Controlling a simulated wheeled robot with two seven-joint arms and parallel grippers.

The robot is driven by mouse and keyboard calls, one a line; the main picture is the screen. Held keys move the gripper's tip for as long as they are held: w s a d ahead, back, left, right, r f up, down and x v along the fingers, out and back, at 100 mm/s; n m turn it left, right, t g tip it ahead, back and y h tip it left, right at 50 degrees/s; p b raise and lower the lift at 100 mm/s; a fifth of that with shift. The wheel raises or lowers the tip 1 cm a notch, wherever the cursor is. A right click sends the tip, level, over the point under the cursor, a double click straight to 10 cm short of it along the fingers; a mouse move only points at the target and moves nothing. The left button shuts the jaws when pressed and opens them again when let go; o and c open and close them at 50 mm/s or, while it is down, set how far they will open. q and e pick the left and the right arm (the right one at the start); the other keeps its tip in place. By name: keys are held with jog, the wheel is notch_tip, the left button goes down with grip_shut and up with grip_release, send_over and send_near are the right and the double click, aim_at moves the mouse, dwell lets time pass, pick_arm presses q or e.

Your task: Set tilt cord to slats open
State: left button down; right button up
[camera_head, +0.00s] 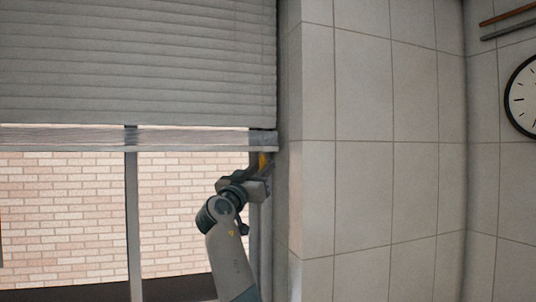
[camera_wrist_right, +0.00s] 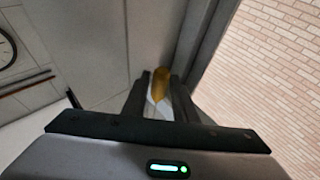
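The grey slatted blind (camera_head: 140,65) hangs over the upper part of the window, its slats looking nearly closed. An orange-yellow cord end (camera_head: 262,160) hangs by the blind's lower right corner, and it also shows in the right wrist view (camera_wrist_right: 161,82). My right gripper (camera_head: 262,168) is at this cord end. In the right wrist view its two dark fingers (camera_wrist_right: 160,95) lie on either side of the cord end; I cannot tell whether they press on it. The cord above is not clear. My left gripper is not in view.
The window frame (camera_head: 131,220) and a brick wall (camera_head: 190,195) beyond show below the blind. A tiled wall corner (camera_head: 295,150) stands close to the right of my right gripper. A clock (camera_head: 525,97) hangs far right.

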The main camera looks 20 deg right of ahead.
jog(key=shift+p+x, duration=0.8)
jog(key=shift+x, duration=1.3)
grip_shut()
